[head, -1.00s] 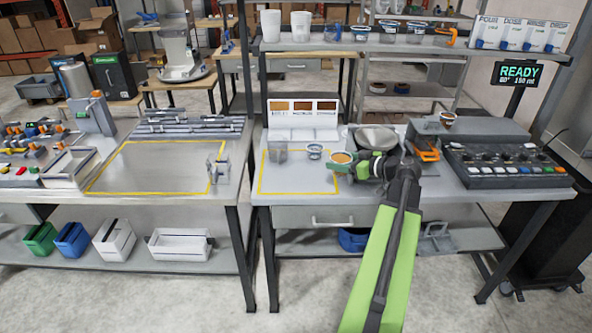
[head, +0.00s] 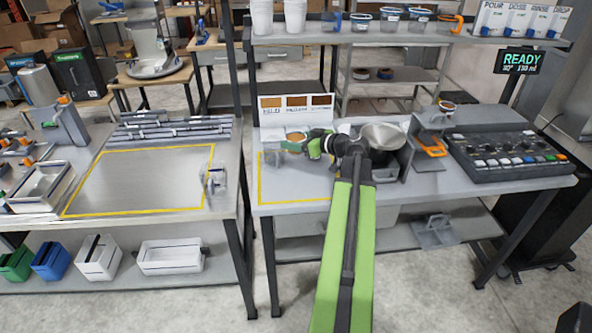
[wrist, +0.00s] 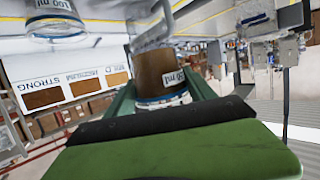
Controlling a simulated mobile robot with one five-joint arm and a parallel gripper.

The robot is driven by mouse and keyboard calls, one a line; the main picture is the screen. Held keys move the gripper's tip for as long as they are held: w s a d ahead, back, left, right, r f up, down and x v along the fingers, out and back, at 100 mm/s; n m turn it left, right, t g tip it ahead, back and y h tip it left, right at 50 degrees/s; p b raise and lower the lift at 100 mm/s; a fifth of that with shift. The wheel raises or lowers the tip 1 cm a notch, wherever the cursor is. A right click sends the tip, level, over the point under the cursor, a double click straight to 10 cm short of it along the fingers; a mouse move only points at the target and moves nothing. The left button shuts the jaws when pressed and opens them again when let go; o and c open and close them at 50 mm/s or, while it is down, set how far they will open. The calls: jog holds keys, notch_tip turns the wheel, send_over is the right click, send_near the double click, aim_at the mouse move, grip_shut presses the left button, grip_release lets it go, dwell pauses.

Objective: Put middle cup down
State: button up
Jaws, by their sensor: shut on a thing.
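My gripper (head: 306,145) is shut on a cup of brown liquid (head: 296,136) and holds it over the back of the right yellow-outlined area (head: 262,196). In the wrist view the same cup (wrist: 158,78) sits between the fingers, with a partly readable "ml" label. A clear cup marked 100 ml (wrist: 55,22) is near it in the wrist view. In the head view a clear vessel (head: 270,158) stands left of my gripper, partly hidden. Whether the held cup touches the bench cannot be told.
A white board with three brown swatches (head: 296,105) stands behind; the wrist view shows it inverted. The front of the outlined area is clear.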

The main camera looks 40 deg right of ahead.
jog(key=f+b, duration=0.6)
jog(key=f, duration=0.1)
jog(key=f+b, duration=0.3)
jog(key=shift+s+d+f+b, duration=0.15)
jog(key=shift+d+b, duration=0.15)
jog(key=shift+d, duration=0.1)
jog(key=shift+r, duration=0.25)
jog(key=shift+f, duration=0.2)
jog(key=o, duration=1.7)
jog(key=shift+r, duration=0.2)
jog(key=shift+s+r+p, duration=0.2)
jog(key=shift+s+p, duration=0.05)
jog(key=shift+p, duration=0.2)
jog(key=p+v, duration=0.3)
jog(key=v, duration=0.7)
jog(key=shift+s+a, duration=0.1)
jog(key=shift+s, duration=0.25)
jog(key=shift+o, duration=0.4)
jog(key=shift+s+r, duration=0.1)
jog(key=shift+s, duration=0.3)
